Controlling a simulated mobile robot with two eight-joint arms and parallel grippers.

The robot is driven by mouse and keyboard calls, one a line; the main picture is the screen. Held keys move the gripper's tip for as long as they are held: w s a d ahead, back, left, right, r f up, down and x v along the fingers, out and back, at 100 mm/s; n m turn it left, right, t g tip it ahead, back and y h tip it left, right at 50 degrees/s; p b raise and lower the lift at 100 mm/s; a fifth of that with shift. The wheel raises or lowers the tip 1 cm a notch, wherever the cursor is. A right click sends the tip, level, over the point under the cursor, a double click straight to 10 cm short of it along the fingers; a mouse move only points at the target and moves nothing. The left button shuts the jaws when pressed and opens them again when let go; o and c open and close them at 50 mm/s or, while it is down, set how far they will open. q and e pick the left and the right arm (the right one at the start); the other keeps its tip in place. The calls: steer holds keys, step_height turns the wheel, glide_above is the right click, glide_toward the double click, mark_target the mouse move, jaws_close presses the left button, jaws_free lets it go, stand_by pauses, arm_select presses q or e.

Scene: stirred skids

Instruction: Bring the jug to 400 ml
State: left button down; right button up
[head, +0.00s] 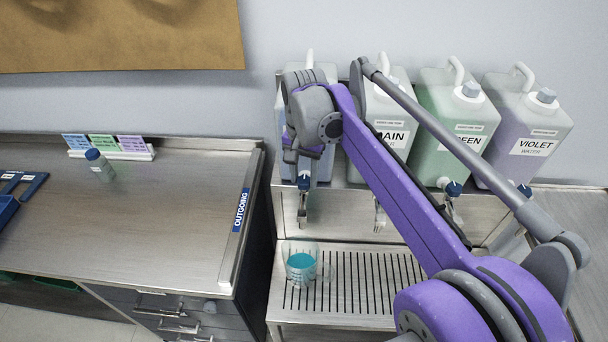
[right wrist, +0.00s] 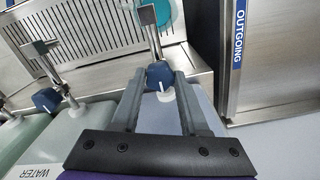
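The clear jug (head: 302,266) stands on the slotted drip tray under the leftmost tap, with teal liquid in its lower part. Its graduation marks are too small to read. The teal liquid of the jug also shows at the top of the right wrist view (right wrist: 164,12). The leftmost tap has a blue knob (head: 304,182), also in the wrist view (right wrist: 159,74). My right gripper (right wrist: 162,78) is open, its fingers on either side of this knob, with slight gaps visible. I see no clear stream from the spout. My left gripper is not in view.
Several jerrycans stand on the shelf; the leftmost (head: 287,105) is mostly behind my arm. The green (head: 440,105) and violet (head: 510,125) ones are to the right. The slotted drip tray (head: 350,290) is otherwise clear. A small blue-capped bottle (head: 99,168) stands on the left counter (head: 150,225).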

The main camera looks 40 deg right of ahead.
jaws_close()
steer(key=shift+n, duration=0.4)
steer(key=n+p, duration=0.1)
steer(key=n, duration=0.2)
steer(key=shift+n, duration=0.4)
steer(key=n, duration=0.4)
steer(key=shift+n+p, duration=0.3)
steer(key=o, duration=0.5)
jaws_free()
steer(key=shift+o, duration=0.2)
